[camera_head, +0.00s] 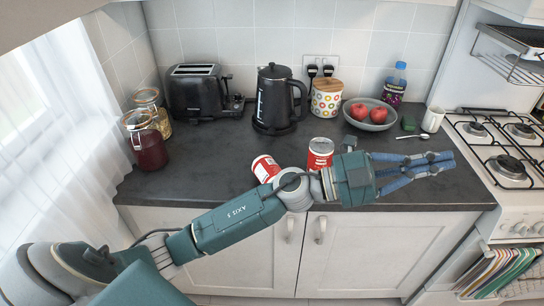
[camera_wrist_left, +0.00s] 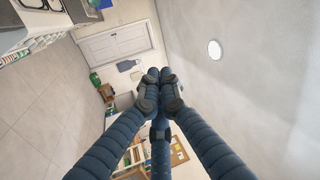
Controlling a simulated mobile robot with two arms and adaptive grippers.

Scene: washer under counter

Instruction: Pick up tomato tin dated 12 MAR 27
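Two red and white tins are on the dark counter, partly hidden behind my left arm. The left tin (camera_head: 265,168) looks tilted or on its side. The right tin (camera_head: 320,152) stands upright with its metal lid showing. No date can be read on either. My left gripper (camera_head: 446,161) reaches across in front of the tins and points right, its fingers beyond them near the counter's right end. In the left wrist view its blue fingers (camera_wrist_left: 160,76) come together at the tips with nothing visible between them. My right gripper is not in view.
A toaster (camera_head: 197,92), black kettle (camera_head: 274,99), dotted canister (camera_head: 326,99) and bowl (camera_head: 370,122) of red fruit stand along the back. Jars (camera_head: 146,142) are at left. A white cup (camera_head: 432,120) and gas hob (camera_head: 502,145) are at right. The left-centre counter is clear.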

